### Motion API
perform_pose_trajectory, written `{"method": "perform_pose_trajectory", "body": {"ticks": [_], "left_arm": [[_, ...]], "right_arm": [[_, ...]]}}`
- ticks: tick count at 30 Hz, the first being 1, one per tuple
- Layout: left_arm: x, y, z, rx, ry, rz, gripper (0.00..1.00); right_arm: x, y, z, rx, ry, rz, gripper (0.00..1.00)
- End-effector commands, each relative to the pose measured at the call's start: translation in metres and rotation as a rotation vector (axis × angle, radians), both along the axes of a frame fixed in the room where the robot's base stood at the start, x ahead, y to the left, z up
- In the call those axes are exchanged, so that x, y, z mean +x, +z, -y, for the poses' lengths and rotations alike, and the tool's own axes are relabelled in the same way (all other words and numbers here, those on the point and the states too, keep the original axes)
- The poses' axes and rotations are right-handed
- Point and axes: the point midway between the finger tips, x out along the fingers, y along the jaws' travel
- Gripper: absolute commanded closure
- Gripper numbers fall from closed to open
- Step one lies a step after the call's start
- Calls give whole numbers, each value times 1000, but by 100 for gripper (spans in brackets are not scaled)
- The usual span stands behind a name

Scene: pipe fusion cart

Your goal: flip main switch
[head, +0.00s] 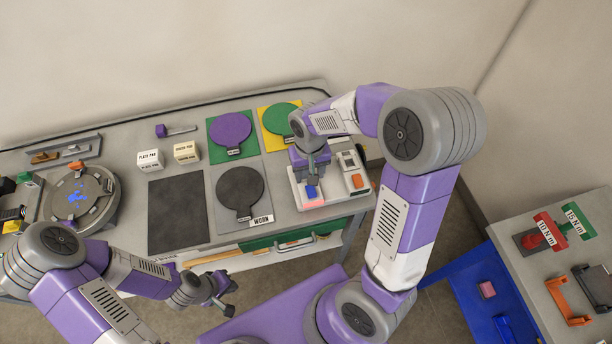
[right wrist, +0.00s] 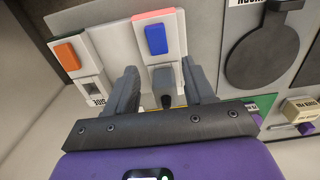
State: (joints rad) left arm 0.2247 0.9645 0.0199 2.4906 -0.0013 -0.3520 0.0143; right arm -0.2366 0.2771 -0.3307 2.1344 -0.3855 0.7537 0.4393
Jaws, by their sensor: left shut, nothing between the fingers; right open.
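A pale switch panel (head: 343,195) lies at the right end of the bench. It carries a blue block (head: 311,192) on a red-edged plate and an orange block (head: 357,181). In the right wrist view the blue block (right wrist: 156,40) and the orange block (right wrist: 68,55) show clearly, with a dark upright lever (right wrist: 164,84) below the blue one. My right gripper (right wrist: 163,90) is open, its fingers on either side of that lever, with no clear contact. Any label by the lever is hidden. My left gripper (head: 222,297) is shut and empty in front of the bench.
Green, yellow and grey plates with round discs, including a dark disc (head: 240,188), lie left of the panel. A dark mat (head: 175,213) is farther left, with a round turntable (head: 78,198) beyond it. A second table (head: 535,270) with red and green tools stands at right.

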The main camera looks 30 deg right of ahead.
Motion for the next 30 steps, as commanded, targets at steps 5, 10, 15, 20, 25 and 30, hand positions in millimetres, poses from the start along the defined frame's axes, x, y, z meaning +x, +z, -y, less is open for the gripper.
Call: {"method": "perform_pose_trajectory", "body": {"ticks": [5,10,15,20,25,30], "left_arm": [[0,-6,0,0,0,-1,100],[0,-9,0,0,0,0,100],[0,-9,0,0,0,0,100],[0,-9,0,0,0,0,100],[0,-9,0,0,0,0,100],[0,-9,0,0,0,0,100]], "right_arm": [[-1,-31,0,0,0,-4,47],[0,-48,0,0,0,-1,47],[0,-52,0,0,0,0,47],[0,-52,0,0,0,0,47],[0,-51,0,0,0,0,71],[0,-51,0,0,0,0,97]]}}
